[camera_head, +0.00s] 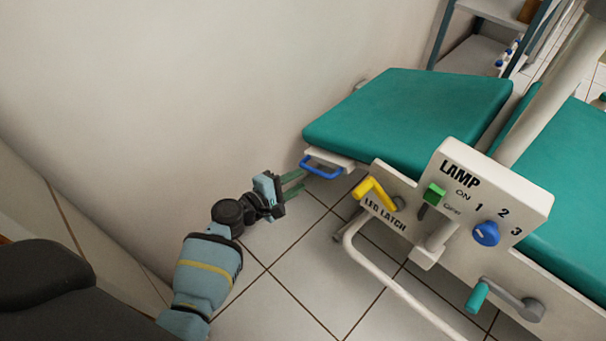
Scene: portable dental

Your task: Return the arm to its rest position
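My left arm (208,270) comes in from the lower left, with a pale blue forearm and a black wrist. My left gripper (299,180) has two greenish fingers that stand apart with nothing visible between them. It points right, close to the left end of a blue pull handle (322,173) under the green seat pad (405,115). Whether a finger touches the handle is not clear. My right gripper is not in view.
A yellow lever (375,192) marked "LEG LATCH" and a white lamp panel (500,192) with a green switch and blue knob stand right of the gripper. A teal-handled crank (478,297) sits lower right. A bare wall (180,90) lies behind; the tiled floor (300,290) is open.

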